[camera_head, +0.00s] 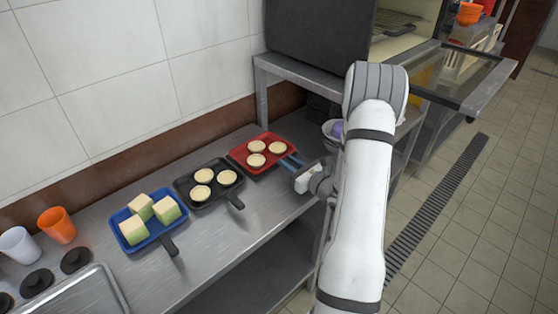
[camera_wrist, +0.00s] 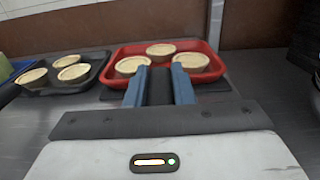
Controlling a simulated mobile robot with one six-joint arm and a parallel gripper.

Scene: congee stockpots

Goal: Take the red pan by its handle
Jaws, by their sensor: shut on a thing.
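The red pan (camera_head: 239,153) lies on the steel counter with several pale round pastries in it. It also shows in the wrist view (camera_wrist: 214,73), straight ahead of the fingers. My gripper (camera_head: 290,161) reaches in from the right and its blue fingers are at the pan's near side. In the wrist view my gripper (camera_wrist: 160,84) is shut on the dark handle (camera_wrist: 160,88), which lies between the two fingers. The handle is mostly hidden in the head view.
A black pan (camera_head: 183,188) with pastries is close on the left, and a blue pan (camera_head: 119,217) with green-and-yellow blocks lies farther left. An orange cup (camera_head: 57,225) and a white cup (camera_head: 18,246) stand at far left. A bowl (camera_head: 332,130) is partly behind my arm.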

